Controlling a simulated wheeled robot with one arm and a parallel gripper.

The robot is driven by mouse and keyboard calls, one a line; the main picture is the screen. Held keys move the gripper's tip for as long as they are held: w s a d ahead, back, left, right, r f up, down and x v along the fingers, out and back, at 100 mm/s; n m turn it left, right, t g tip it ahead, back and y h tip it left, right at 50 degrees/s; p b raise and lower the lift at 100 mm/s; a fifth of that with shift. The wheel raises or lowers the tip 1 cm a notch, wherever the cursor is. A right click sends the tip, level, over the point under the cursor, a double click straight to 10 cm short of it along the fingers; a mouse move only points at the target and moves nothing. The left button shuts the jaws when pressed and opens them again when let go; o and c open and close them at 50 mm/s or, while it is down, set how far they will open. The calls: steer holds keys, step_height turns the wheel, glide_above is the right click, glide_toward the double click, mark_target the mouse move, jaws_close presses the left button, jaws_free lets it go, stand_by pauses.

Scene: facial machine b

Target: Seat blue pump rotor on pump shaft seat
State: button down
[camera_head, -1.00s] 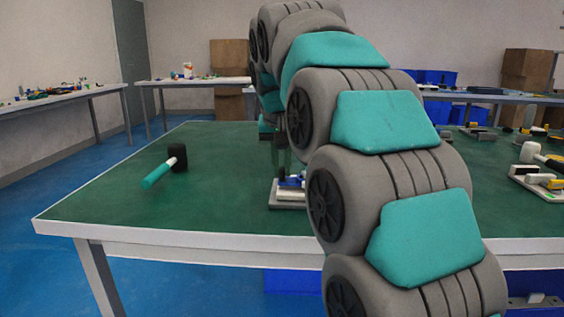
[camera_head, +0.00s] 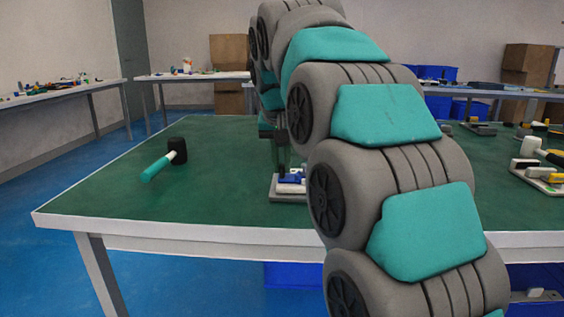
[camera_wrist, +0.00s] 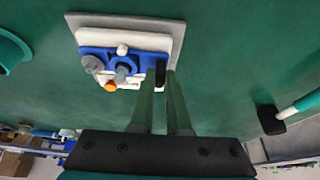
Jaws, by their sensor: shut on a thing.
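My gripper (camera_wrist: 166,84) points down over the pump unit and is shut on a blue part, which I take for the blue pump rotor (camera_wrist: 148,61). The rotor is also in the head view (camera_head: 292,180), low over the unit. The pump unit has a grey base plate (camera_wrist: 176,28) with a white block, grey posts (camera_wrist: 93,64), an orange knob (camera_wrist: 110,87) and a white knob on or near the blue part. The pump shaft seat is not clearly distinguishable. I cannot tell whether the rotor touches it.
A mallet with a black head and teal-white handle (camera_head: 155,168) lies on the green table (camera_head: 110,205) to the left. Tools and another unit (camera_head: 540,174) lie to the right. A teal round thing (camera_wrist: 10,50) is at the wrist view's left edge.

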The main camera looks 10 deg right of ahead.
steer(key=c, duration=1.2)
jaws_free()
steer(key=shift+o, duration=0.2)
steer(key=shift+r, duration=0.1)
steer(key=shift+r+p, duration=1.7)
steer(key=shift+r, duration=0.7)
steer(key=o, duration=0.6)
steer(key=shift+c, duration=0.2)
